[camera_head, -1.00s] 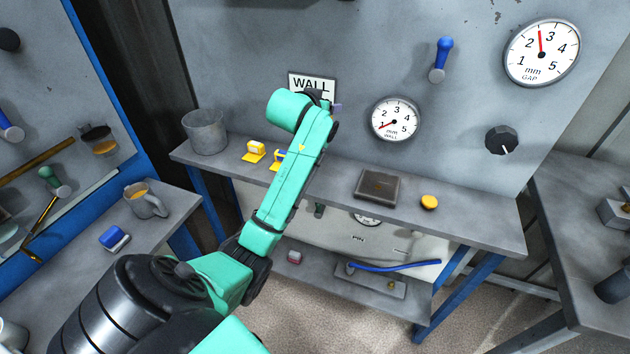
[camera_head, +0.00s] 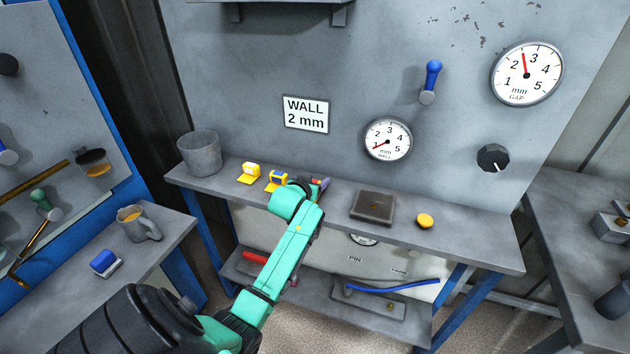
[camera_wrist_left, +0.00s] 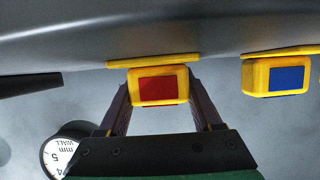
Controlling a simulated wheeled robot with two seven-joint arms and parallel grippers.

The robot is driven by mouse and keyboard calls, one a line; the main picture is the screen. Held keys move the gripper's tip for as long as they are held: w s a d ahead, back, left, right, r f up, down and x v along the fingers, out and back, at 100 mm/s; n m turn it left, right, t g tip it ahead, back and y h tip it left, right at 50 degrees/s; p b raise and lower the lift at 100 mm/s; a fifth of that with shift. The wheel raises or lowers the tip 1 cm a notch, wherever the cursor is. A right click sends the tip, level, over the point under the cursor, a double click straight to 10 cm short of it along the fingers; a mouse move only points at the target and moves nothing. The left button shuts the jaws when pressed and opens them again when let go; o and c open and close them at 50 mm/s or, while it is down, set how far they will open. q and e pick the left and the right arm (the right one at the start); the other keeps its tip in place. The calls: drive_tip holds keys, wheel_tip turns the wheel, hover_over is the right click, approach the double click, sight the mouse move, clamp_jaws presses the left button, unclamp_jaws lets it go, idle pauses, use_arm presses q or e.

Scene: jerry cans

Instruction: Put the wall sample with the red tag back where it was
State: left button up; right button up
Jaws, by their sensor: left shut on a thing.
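The wall sample with the red tag (camera_wrist_left: 158,90) is a yellow block on a flat yellow base. In the left wrist view, which is upside down, it sits between the two fingers of my left gripper (camera_wrist_left: 159,84), shut on it. Its base appears at the shelf surface; I cannot tell whether it bears on it. In the head view my left gripper (camera_head: 318,184) is low at the shelf (camera_head: 460,248), and the arm largely hides the sample. A blue-tagged yellow sample (camera_head: 277,180) stands just left of it, apart. A pale-tagged yellow sample (camera_head: 249,172) stands further left. My right gripper is out of view.
A grey bucket (camera_head: 199,152) stands at the shelf's left end. A dark box (camera_head: 373,206) and a yellow button (camera_head: 424,221) are to the right. A "WALL 2 mm" sign (camera_head: 305,114) and a WALL gauge (camera_head: 387,140) are on the panel behind.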

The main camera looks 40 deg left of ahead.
use_arm(q)
drive_tip(key=o, duration=1.5)
drive_tip(key=shift+c, duration=0.2)
drive_tip(key=v, duration=1.2)
drive_tip(key=shift+r, duration=0.1)
